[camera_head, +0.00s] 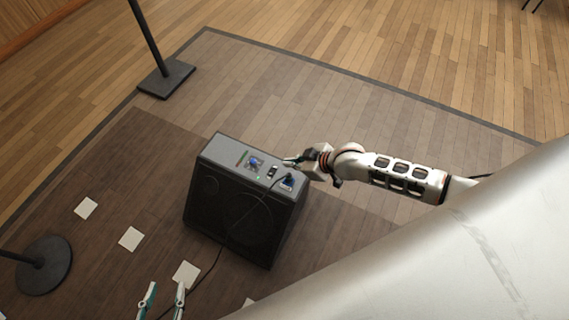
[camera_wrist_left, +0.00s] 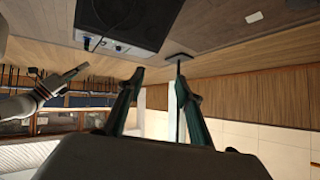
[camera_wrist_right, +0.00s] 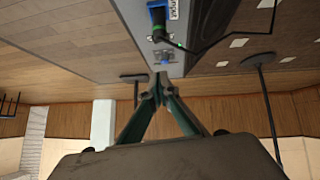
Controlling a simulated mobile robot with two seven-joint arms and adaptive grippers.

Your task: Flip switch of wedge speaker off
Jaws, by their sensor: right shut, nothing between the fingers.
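The wedge speaker (camera_head: 235,217) is a black box with a grey top panel, standing on the dark floor. The switch's position is too small to tell. My right gripper (camera_head: 290,162) is shut and empty at the panel's far right edge, close to the switch. In the right wrist view its joined fingertips (camera_wrist_right: 160,82) point at the panel (camera_wrist_right: 177,62); contact cannot be told. My left gripper (camera_head: 166,287) is open and empty, low in front of the speaker.
A black stand with a square base (camera_head: 166,78) is behind the speaker, and one with a round base (camera_head: 44,265) is at the left. White squares (camera_head: 131,239) lie on the floor. A black cable (camera_head: 215,262) runs down the speaker's front.

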